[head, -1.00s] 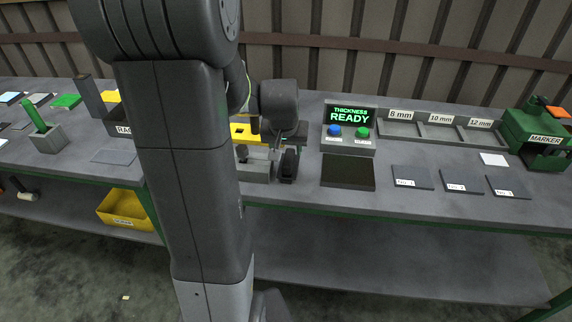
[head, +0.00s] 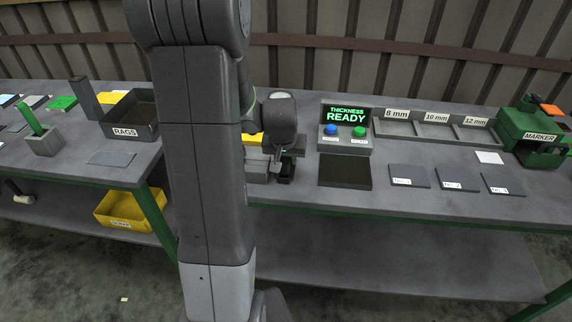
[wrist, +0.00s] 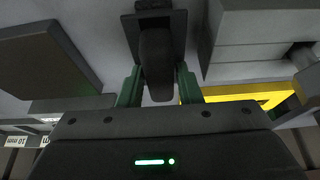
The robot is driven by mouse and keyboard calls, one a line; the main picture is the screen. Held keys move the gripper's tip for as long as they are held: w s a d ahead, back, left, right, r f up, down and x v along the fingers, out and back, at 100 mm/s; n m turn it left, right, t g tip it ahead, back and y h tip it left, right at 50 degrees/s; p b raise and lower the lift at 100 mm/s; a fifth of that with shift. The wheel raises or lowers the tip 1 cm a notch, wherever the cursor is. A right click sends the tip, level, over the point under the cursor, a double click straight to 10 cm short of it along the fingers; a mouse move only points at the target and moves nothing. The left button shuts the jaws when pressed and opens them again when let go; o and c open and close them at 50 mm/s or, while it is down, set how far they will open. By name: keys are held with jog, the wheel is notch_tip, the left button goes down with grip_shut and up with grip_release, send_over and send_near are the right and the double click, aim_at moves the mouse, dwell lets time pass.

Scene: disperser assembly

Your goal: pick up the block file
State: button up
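The block file (wrist: 157,62) appears to be the dark piece with a rounded grip on a dark flat base in the wrist view. In the head view it is a small dark shape (head: 286,173) on the bench, partly hidden by my arm. My gripper (wrist: 159,74) has its green fingers on either side of the rounded grip. The fingers look open, with a narrow gap at the right finger; contact is hard to tell.
A grey block-like fixture (wrist: 250,40) stands close to the right in the wrist view, with a yellow part (wrist: 235,93) near it. A dark pad (head: 345,171) lies right of the file, below the thickness display (head: 346,116). Labelled plates (head: 409,176) lie further right.

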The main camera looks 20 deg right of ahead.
grip_shut()
jog(key=shift+r, duration=0.1)
notch_tip(320, 180, up, 10)
jog(key=shift+f, duration=0.1)
